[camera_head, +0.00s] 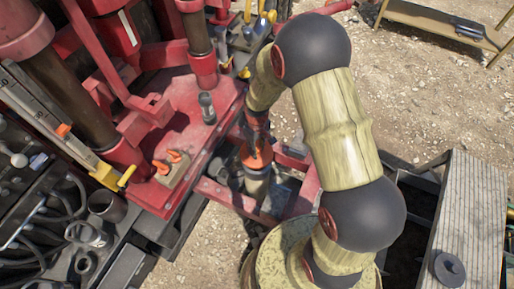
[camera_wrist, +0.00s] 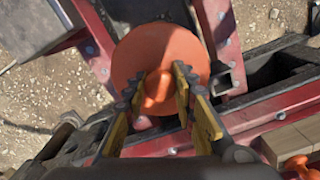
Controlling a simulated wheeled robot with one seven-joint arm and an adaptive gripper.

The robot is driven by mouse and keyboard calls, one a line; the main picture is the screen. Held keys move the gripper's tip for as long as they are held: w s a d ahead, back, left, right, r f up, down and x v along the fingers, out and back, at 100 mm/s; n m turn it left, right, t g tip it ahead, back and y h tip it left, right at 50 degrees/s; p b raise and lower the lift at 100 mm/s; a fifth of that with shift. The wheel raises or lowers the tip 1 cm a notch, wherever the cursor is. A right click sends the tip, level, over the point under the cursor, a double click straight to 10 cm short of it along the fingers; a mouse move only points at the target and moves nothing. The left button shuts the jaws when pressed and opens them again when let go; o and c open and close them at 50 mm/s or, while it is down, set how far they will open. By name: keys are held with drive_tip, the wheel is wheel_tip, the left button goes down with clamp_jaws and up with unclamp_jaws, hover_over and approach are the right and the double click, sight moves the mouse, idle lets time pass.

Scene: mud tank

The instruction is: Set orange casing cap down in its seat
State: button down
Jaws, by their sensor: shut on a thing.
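The orange casing cap (camera_head: 262,158) is a round disc with a raised knob. In the wrist view the cap (camera_wrist: 160,45) fills the upper middle. My gripper (camera_wrist: 155,83) has its yellow fingers on both sides of the knob and is shut on it. In the head view my gripper (camera_head: 257,134) is above the cap, partly hidden by my arm. A grey-tan upright pipe (camera_head: 257,184) stands directly under the cap. Its top is hidden by the cap, so I cannot tell whether they touch.
Red frame beams (camera_head: 228,197) surround the pipe. A red rig deck (camera_head: 187,130) with upright posts is at left, holding a wooden block with orange pieces (camera_head: 173,170). A grey plank surface (camera_head: 470,205) is at right. Gravel ground (camera_head: 420,100) is open at upper right.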

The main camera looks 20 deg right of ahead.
drive_tip(key=shift+f+b, duration=1.65)
drive_tip(key=shift+f, duration=1)
drive_tip(key=shift+f+b, duration=0.3)
drive_tip(key=shift+f, duration=0.25)
drive_tip(key=c, duration=1.4)
unclamp_jaws()
wheel_tip(320, 180, up, 12)
